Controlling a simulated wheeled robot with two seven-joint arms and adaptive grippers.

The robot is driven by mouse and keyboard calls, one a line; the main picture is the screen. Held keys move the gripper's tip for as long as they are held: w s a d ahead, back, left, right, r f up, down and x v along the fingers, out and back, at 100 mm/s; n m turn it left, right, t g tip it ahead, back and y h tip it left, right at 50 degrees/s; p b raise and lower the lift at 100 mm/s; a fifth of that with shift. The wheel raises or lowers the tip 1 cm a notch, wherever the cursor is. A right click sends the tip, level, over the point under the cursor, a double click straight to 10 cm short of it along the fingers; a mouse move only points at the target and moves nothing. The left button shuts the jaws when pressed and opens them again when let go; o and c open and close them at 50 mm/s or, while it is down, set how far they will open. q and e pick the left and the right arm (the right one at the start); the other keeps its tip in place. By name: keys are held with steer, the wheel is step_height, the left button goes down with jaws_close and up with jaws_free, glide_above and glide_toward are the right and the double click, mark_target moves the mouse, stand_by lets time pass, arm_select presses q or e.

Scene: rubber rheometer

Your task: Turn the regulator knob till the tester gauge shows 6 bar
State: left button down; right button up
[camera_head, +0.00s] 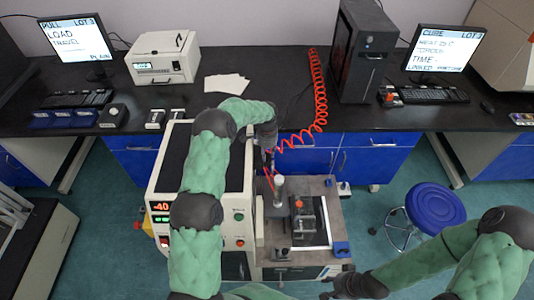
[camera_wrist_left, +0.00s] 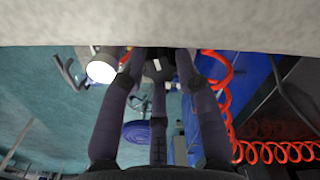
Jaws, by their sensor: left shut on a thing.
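My left gripper (camera_head: 268,147) reaches over the tester (camera_head: 247,213) to its back right corner, beside the red coiled hose. In the left wrist view the fingers of this gripper (camera_wrist_left: 158,62) are closed around a dark knob (camera_wrist_left: 157,70), partly hidden between them. A round gauge (camera_wrist_left: 102,69) with a bright white face shows just left of the fingers; its needle and reading cannot be made out. In the head view the arm and hand hide the knob. My right gripper (camera_head: 352,285) is at the bottom edge, away from the tester; its finger opening is unclear.
The red coiled hose (camera_head: 318,90) hangs from the bench down to the tester's back; it also shows in the left wrist view (camera_wrist_left: 270,152). A press plate with a clamp (camera_head: 305,215) lies right of my left arm. A blue stool (camera_head: 435,207) stands on the right floor.

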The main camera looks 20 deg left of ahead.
mark_target(267, 155)
arm_select(q)
steer(key=c, duration=0.9)
jaws_free()
steer(key=shift+r, duration=0.1)
step_height(267, 155, up, 12)
stand_by(0.6)
